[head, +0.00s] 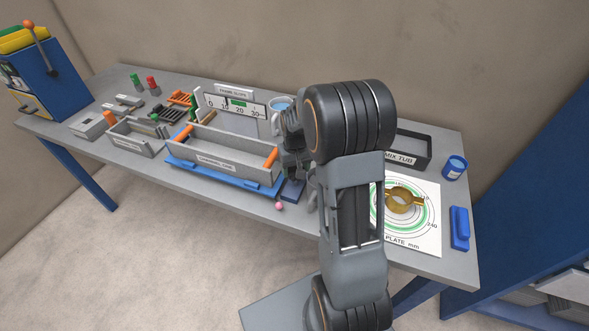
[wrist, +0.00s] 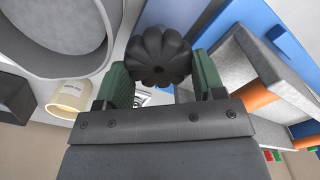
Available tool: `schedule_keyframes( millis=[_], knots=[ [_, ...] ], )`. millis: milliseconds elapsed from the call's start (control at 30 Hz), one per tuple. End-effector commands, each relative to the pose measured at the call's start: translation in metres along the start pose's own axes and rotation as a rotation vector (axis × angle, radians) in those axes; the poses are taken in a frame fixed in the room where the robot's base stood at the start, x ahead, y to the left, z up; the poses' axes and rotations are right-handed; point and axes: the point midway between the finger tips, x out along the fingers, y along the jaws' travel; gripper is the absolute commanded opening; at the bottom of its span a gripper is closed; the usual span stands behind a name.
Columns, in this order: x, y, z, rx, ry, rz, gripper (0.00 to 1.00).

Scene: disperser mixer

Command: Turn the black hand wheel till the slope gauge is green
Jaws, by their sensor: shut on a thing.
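The black hand wheel (wrist: 160,55), a lobed knob, shows in the wrist view between the two green-padded fingers of my gripper (wrist: 163,78). My gripper is shut on it. In the head view my gripper (head: 293,150) is at the right end of the grey trough frame (head: 222,153), and my arm hides the wheel. The slope gauge (head: 237,104) is an upright white board behind the frame, with a scale from 0 to 30 and a green band. A dark pointer mark seems to stand just left of the green band; it is small.
The frame sits on a blue base (head: 215,176). A pink ball (head: 279,206) is near the table's front edge. Trays and tools fill the left.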

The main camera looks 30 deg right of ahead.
Motion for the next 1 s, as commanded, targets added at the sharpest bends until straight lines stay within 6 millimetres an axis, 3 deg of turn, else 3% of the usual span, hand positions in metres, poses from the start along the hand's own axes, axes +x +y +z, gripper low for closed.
schedule_keyframes(
  millis=[400, 933, 967, 1000],
  knots=[
    [0.0001, 0.0011, 0.0002, 0.169, 0.0, 0.0, 0.39],
    [-0.0001, 0.0013, 0.0003, 0.189, -0.001, 0.0, 0.39],
    [-0.0001, 0.0013, 0.0003, 0.189, -0.001, 0.0, 0.66],
    [-0.0001, 0.0013, 0.0003, 0.189, 0.0, 0.0, 0.69]
  ],
)
